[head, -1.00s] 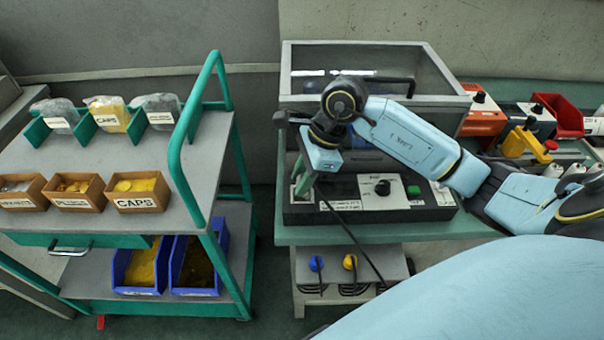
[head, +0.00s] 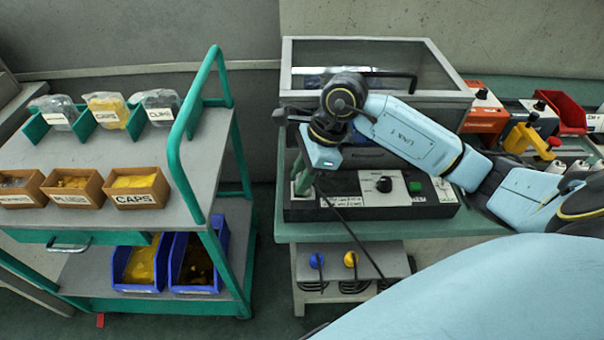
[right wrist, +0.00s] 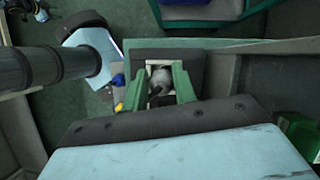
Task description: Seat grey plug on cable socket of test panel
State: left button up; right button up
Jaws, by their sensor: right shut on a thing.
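The black test panel (head: 445,205) lies on the green bench, with a knob, a green button and white labels on top. My right gripper (head: 303,182) is at the panel's left end, green fingers pointing down close to its top. In the right wrist view the gripper (right wrist: 160,88) is shut on the grey plug (right wrist: 159,76), which lies between the green fingers over a pale square patch. In the head view the plug is hidden by the fingers. A dark cable runs from there to the lower right. The cable socket cannot be made out, nor whether the plug touches it.
A clear-sided case (head: 450,80) stands behind the panel. Blue (head: 317,261) and yellow (head: 350,259) plugs sit on the lower shelf. A green-framed cart (head: 190,150) with boxes and bags stands at left. An orange box (head: 485,118) and a red bin (head: 562,112) are at right.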

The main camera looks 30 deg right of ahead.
pick_arm(q)
jog(key=shift+d+f+b, duration=0.1)
jog(key=shift+f+b, duration=0.25)
jog(key=shift+b, duration=0.15)
pick_arm(e)
jog(key=shift+d+f, duration=0.15)
jog(key=shift+f, duration=0.15)
dwell(0.4)
pick_arm(q)
jog(key=shift+s+f+t+b, duration=0.15)
jog(key=shift+f+t+b, duration=0.15)
jog(key=shift+b, duration=0.35)
pick_arm(e)
jog(key=shift+f, duration=0.6)
